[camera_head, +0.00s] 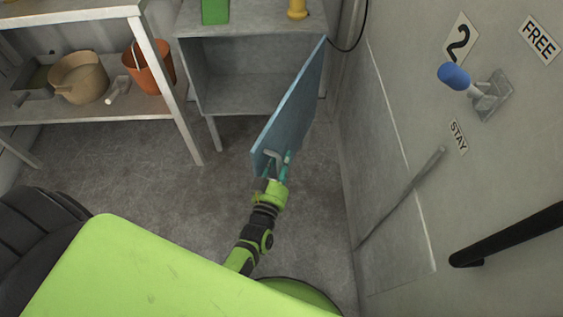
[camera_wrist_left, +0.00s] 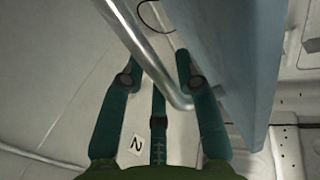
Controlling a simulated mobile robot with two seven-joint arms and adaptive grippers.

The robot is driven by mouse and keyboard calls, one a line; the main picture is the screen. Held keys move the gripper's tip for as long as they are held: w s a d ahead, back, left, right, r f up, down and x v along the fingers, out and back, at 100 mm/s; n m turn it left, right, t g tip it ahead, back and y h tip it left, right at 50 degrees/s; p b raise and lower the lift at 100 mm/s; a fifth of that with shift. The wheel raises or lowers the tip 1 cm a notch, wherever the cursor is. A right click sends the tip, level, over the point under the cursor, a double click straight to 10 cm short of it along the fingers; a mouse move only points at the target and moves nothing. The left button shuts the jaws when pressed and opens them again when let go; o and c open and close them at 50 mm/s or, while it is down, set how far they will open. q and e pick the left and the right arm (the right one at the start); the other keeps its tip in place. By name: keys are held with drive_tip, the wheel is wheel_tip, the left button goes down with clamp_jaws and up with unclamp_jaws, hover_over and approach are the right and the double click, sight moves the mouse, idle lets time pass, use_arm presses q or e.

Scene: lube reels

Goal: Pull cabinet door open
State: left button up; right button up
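The grey cabinet (camera_head: 199,75) stands at the back, its inside empty. Its blue-grey door (camera_head: 292,110) stands wide open, swung out toward me from the right side. The door also fills the upper right of the left wrist view (camera_wrist_left: 235,65). A bent metal handle (camera_head: 272,155) is near the door's free edge. In the left wrist view the handle (camera_wrist_left: 150,55) runs down among my fingers and bends toward the door. My left gripper (camera_head: 277,165) is at the handle, its teal fingers spread apart, with no clear grip on it. My right gripper is not in view.
A green object (camera_head: 215,11) and a yellow one (camera_head: 297,9) sit on the cabinet. A shelf on the left holds a tan bucket (camera_head: 80,80) and an orange bucket (camera_head: 150,70). The right wall has a blue-knobbed lever (camera_head: 455,76) and a black bar (camera_head: 510,233).

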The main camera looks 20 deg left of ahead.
use_arm(q)
drive_tip(key=s+d, duration=0.1)
drive_tip(key=s, duration=1.1)
drive_tip(key=shift+d, duration=0.15)
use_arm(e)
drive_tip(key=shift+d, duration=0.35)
